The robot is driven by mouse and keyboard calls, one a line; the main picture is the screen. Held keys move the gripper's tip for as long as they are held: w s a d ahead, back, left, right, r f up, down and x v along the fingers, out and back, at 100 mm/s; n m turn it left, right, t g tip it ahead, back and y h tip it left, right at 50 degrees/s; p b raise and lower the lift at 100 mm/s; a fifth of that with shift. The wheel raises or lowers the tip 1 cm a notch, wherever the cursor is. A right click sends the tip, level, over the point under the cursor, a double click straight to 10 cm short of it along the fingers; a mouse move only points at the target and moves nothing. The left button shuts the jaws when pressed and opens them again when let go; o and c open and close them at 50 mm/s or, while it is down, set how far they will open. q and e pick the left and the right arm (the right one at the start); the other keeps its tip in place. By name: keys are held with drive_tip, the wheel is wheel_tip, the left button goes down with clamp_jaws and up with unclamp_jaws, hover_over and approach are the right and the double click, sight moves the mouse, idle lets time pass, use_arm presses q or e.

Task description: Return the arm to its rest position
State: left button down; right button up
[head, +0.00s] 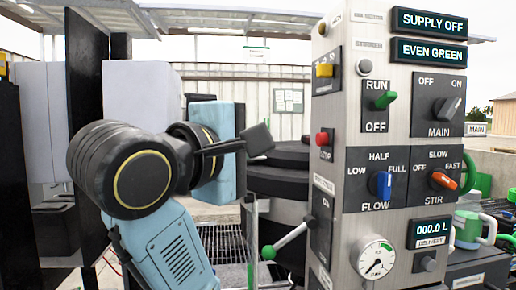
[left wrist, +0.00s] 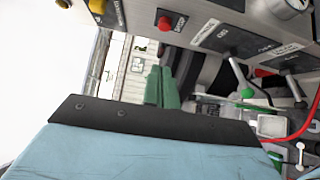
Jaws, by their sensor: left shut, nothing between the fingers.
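My left arm comes in from the left in the head view, with its blue and black links raised in front of the panel. My left gripper (head: 258,139) is a dark shape at the arm's end, shut and empty, just left of the control panel (head: 336,100) and apart from its red stop button (head: 323,138). In the left wrist view a blue and black part of my arm fills the bottom, and the red button (left wrist: 165,23) shows at the top. My right gripper is not in view.
The panel carries a green RUN switch (head: 385,100), a blue flow knob (head: 383,184), an orange stir knob (head: 444,180) and a gauge (head: 376,259). A green-tipped lever (head: 268,252) sticks out left of it. Dark round stacked shapes (head: 280,182) stand behind the gripper.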

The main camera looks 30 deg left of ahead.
use_arm(q)
drive_tip(key=w+f+m+g+y, duration=0.1)
drive_tip(key=w+f+m+g, duration=0.1)
drive_tip(key=f, duration=0.7)
drive_tip(key=w+f+m+g, duration=0.2)
drive_tip(key=f, duration=0.7)
drive_tip(key=s+f+m+g, duration=0.2)
drive_tip(key=f+m, duration=0.1)
drive_tip(key=f, duration=0.6)
drive_tip(key=s+f+m+g, duration=0.2)
drive_tip(key=f+m, duration=0.1)
drive_tip(key=f, duration=0.6)
drive_tip(key=s+a+f+m+g+y, duration=0.15)
drive_tip(key=s+f+m+g, duration=0.55)
drive_tip(key=s+f, duration=1.25)
wheel_tip(320, 180, down, 26)
drive_tip(key=s+m, duration=0.2)
drive_tip(key=s+a+f+g, duration=0.1)
drive_tip(key=s+a+f, duration=0.2)
drive_tip(key=s+f, duration=1.2)
drive_tip(key=shift+s+g+b, duration=0.4)
drive_tip(key=shift+s+b, duration=0.05)
drive_tip(key=shift+s, duration=0.1)
